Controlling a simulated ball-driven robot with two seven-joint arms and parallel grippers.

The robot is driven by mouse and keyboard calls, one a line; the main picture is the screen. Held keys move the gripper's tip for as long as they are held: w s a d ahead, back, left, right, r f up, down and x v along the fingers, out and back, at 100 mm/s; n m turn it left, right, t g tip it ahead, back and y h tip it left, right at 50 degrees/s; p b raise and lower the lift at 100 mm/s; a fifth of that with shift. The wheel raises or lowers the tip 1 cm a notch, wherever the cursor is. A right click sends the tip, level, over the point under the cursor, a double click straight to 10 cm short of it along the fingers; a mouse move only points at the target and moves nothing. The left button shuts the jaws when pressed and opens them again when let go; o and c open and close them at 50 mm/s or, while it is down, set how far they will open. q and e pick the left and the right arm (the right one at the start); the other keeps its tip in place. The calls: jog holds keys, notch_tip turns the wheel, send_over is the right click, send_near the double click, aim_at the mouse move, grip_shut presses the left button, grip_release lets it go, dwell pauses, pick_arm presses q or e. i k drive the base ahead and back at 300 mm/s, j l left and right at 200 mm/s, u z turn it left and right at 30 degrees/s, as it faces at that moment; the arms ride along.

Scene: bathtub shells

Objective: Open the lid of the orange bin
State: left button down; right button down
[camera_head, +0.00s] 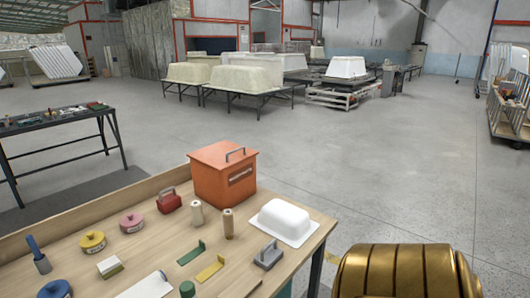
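The orange bin (224,184) stands at the far edge of the wooden table. Its orange lid (215,152) lies flat on top and looks shut, with a grey handle (235,154) standing up from it. A slot with a pale label or opening (241,174) shows on its right-hand side. Neither of my grippers is in view.
On the wooden table (150,253), a red box (169,203), two spools (197,212) and a white tub shell (285,221) stand near the bin. Yellow, pink and blue pots, green and yellow brackets and a grey block (268,256) lie closer.

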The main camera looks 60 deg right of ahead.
aim_at(223, 155)
jog(key=z, duration=1.7)
jog(key=i+l+u, duration=0.1)
jog(key=i+l, duration=0.05)
jog(key=l, duration=0.1)
